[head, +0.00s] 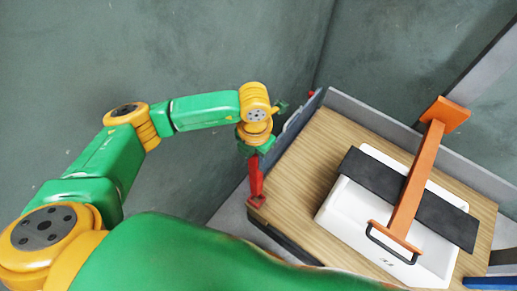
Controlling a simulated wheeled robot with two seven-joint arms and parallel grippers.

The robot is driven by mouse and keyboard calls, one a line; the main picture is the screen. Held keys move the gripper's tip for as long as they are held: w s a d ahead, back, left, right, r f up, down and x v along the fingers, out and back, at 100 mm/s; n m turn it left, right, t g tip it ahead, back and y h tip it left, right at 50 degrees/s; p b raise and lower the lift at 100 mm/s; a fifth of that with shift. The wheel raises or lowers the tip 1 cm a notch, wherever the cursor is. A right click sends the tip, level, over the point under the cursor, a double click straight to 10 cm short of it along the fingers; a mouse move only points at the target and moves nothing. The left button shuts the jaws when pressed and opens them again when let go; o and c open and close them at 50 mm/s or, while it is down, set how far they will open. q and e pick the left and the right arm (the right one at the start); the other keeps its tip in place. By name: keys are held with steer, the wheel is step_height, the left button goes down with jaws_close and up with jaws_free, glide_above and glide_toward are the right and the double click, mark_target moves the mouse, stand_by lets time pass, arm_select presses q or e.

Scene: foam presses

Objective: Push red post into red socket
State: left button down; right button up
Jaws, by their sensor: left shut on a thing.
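My left gripper (252,150) points down at the left edge of the wooden table and is shut on the upper part of the red post (256,178). The post stands nearly upright in the picture. Its lower end meets the red socket (257,202), a small red outline at the table's left corner. I cannot tell whether the post's end is inside the socket or just above it. My right gripper is not in view.
The wooden table (305,160) carries a white tray (335,215) with a black bar (450,219) and an orange lever arm (412,190) across it. A grey raised edge (370,115) runs along the back. The wood between post and tray is clear.

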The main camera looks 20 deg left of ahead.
mark_target(256, 178)
arm_select(q)
steer(key=shift+a, duration=0.1)
steer(key=shift+w+f, duration=0.15)
steer(key=shift+f+b, duration=0.4)
steer(key=shift+b, duration=0.2)
step_height(256, 178, down, 5)
steer(key=b, duration=0.4)
steer(key=shift+b, duration=0.35)
stand_by(0.8)
steer(key=shift+f+b, duration=3.05)
steer(key=shift+b, duration=0.1)
steer(key=shift+c, duration=2.2)
jaws_free()
